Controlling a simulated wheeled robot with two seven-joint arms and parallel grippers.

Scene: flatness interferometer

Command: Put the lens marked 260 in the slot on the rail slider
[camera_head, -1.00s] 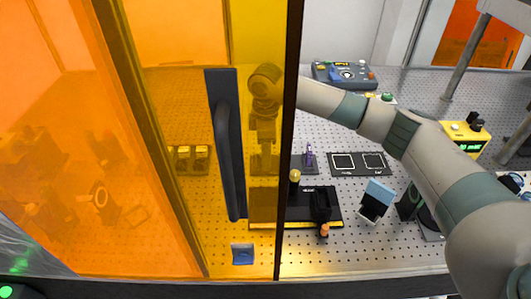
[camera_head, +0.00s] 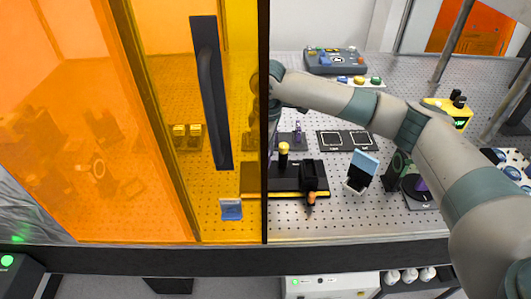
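A dark rail base (camera_head: 258,181) with a yellow front strip lies on the perforated bench, its left end behind the tinted panel. A black block (camera_head: 313,176) that looks like the slider sits on it, with an orange-tipped part in front. I cannot make out a 260 mark on any part. A tilted blue-faced plate (camera_head: 365,164) and a dark round-faced mount (camera_head: 397,170) stand to the right of the rail. My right arm reaches in from the right; its gripper (camera_head: 263,112) is mostly hidden by the panel's dark edge. My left gripper is out of view.
An orange panel with a dark vertical handle (camera_head: 211,95) covers the left side. Behind it are a blue holder (camera_head: 231,210) and yellow-topped blocks (camera_head: 187,138). A black mat with two square outlines (camera_head: 347,151) lies behind the rail. Bare bench shows at front right.

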